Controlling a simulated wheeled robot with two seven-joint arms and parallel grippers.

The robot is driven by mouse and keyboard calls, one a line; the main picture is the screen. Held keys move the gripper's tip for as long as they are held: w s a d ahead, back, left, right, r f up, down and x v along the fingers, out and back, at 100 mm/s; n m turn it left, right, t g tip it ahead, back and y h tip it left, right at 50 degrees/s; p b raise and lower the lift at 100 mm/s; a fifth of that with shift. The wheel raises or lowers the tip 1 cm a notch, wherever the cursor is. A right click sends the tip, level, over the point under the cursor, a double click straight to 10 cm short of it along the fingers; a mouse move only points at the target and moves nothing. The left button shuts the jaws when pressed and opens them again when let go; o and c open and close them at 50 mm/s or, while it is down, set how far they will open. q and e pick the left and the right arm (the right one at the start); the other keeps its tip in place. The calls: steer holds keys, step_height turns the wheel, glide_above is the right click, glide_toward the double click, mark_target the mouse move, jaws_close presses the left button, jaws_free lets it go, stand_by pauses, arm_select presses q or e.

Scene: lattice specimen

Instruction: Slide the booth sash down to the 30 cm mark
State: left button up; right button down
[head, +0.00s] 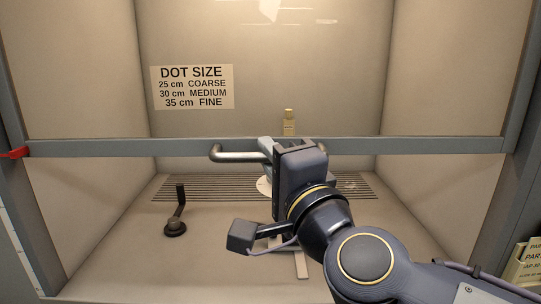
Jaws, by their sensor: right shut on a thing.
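The booth sash shows as a clear pane with a grey bottom rail (110,148) that runs across the booth opening. A pale metal bar handle (232,156) is fixed to the middle of the rail. My right gripper (272,155) is shut on the handle; its fingertips are partly hidden behind its own body. A red pointer (14,153) sits at the rail's left end, by the left frame post. A pale strip (14,250) runs down the left post below it; its marks are too small to read. My left gripper is out of view.
A sign (192,87) on the back wall reads 25 cm coarse, 30 cm medium, 35 cm fine. A dark stand (176,228) is on the booth floor at left. A small yellowish item (289,120) shows behind the sash. Labelled boxes (525,265) are outside at lower right.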

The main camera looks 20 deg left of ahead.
steer(key=c, duration=1.4)
jaws_free()
steer(key=v, duration=0.7)
steer(key=shift+s+d, duration=0.25)
steer(key=shift+s, duration=0.05)
steer(key=shift+f, duration=0.1)
